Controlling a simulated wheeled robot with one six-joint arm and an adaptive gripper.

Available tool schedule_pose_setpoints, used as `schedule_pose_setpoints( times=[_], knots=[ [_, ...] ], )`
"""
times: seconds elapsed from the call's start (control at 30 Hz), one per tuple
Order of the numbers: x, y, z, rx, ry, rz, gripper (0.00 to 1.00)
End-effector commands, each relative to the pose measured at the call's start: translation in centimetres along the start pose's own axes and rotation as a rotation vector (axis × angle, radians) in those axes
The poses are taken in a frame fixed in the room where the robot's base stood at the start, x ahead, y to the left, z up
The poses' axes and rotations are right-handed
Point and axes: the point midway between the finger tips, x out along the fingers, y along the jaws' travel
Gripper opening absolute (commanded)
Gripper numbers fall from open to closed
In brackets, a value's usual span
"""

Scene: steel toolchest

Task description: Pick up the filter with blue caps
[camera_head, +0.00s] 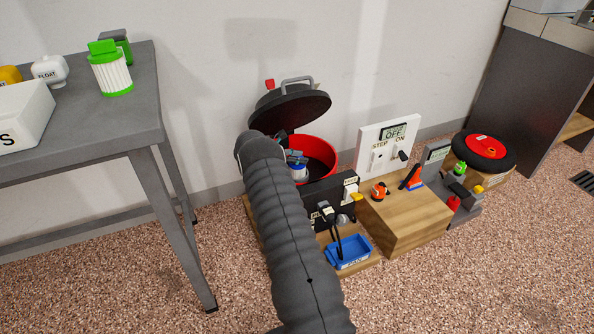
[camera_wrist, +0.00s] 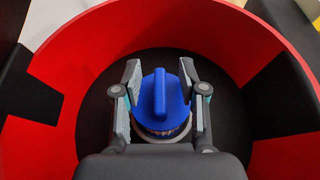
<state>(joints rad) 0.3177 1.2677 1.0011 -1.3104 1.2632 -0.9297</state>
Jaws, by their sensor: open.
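The filter with blue caps (camera_wrist: 160,98) stands inside a round red bin (camera_wrist: 255,45), seen from above with a raised ridge across its blue top cap. Its lower part is mostly hidden below the cap. My gripper (camera_wrist: 160,72) is open, with one finger on each side of the blue cap; I cannot tell whether the fingers touch it. In the head view the filter (camera_head: 299,174) shows as a small white and blue shape in the red bin (camera_head: 322,142), under my gripper (camera_head: 296,158) and partly hidden by my arm.
The bin's dark lid (camera_head: 290,108) stands raised behind it. A grey table (camera_head: 110,125) at left holds a green-capped filter (camera_head: 110,72), a white float (camera_head: 50,70) and a white box (camera_head: 22,115). A wooden block (camera_head: 405,215) and blue tray (camera_head: 349,252) stand right of my arm.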

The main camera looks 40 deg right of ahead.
Motion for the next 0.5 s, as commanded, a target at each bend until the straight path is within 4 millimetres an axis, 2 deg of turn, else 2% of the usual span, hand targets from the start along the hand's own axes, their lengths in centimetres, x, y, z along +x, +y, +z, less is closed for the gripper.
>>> schedule_pose_setpoints(
  times=[0.27,0.43,0.5],
  knots=[
    [0.51,0.04,-0.01,0.000,0.000,0.002,0.42],
    [0.51,0.03,0.00,0.000,0.000,0.001,0.00],
    [0.51,0.02,0.00,0.000,0.000,0.001,0.00]
  ],
)
